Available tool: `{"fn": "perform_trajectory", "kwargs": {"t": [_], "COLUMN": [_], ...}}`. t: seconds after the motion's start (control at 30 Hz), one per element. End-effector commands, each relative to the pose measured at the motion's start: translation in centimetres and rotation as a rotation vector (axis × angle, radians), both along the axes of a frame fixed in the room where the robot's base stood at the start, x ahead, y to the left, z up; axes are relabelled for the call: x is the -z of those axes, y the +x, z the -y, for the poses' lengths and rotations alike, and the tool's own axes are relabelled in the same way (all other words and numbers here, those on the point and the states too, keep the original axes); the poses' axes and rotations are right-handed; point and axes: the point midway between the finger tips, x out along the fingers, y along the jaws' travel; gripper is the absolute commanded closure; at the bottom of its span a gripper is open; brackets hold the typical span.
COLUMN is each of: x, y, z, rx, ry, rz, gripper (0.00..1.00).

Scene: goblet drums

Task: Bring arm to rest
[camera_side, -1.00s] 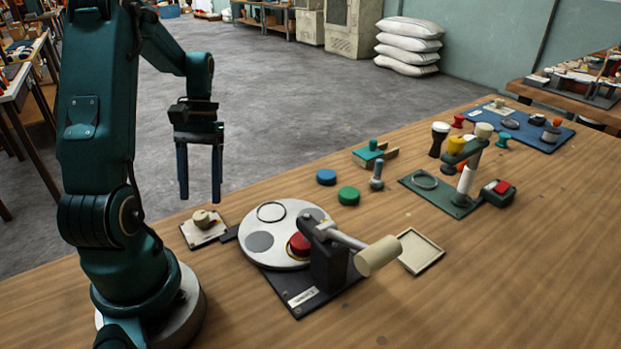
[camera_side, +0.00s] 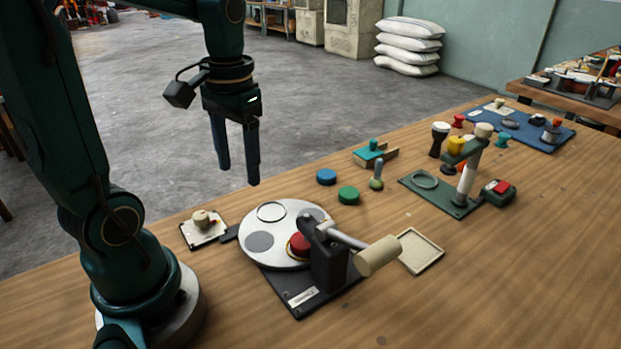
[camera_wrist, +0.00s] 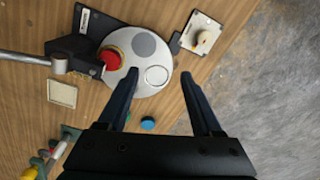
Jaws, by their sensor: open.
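My gripper (camera_side: 238,180) hangs pointing down above the far edge of the table, behind the round turntable. Its two dark fingers are apart with nothing between them; they also show in the wrist view (camera_wrist: 160,84). In the wrist view the turntable (camera_wrist: 140,80) lies beyond the fingertips. No piece is in my gripper.
A lever with a cream handle (camera_side: 377,256) stands at the turntable, beside a shallow tray (camera_side: 421,250). Blue (camera_side: 326,177) and green (camera_side: 348,195) discs lie behind. A green stand (camera_side: 440,193), a red button box (camera_side: 497,192) and a blue mat (camera_side: 545,143) are farther right. The front right table is clear.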

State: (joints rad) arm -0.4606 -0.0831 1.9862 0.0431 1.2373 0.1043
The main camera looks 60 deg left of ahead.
Motion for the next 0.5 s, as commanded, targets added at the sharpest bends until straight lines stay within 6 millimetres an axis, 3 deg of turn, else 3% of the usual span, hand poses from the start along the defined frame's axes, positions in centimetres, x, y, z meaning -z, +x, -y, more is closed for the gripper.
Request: {"fn": "perform_trajectory", "kwargs": {"t": [0.03,0.2,0.33,0.5], "x": [-0.7,-1.9,-2.1,-1.6], "y": [-0.1,-1.3,-2.4,-3.4], "z": [1.6,5.8,8.2,9.8], "rx": [0.064,0.226,0.322,0.375], "ry": [0.022,0.058,0.063,0.051], "rz": [0.057,0.232,0.358,0.466], "gripper": [0.33,0.33,0.33,0.33]}}
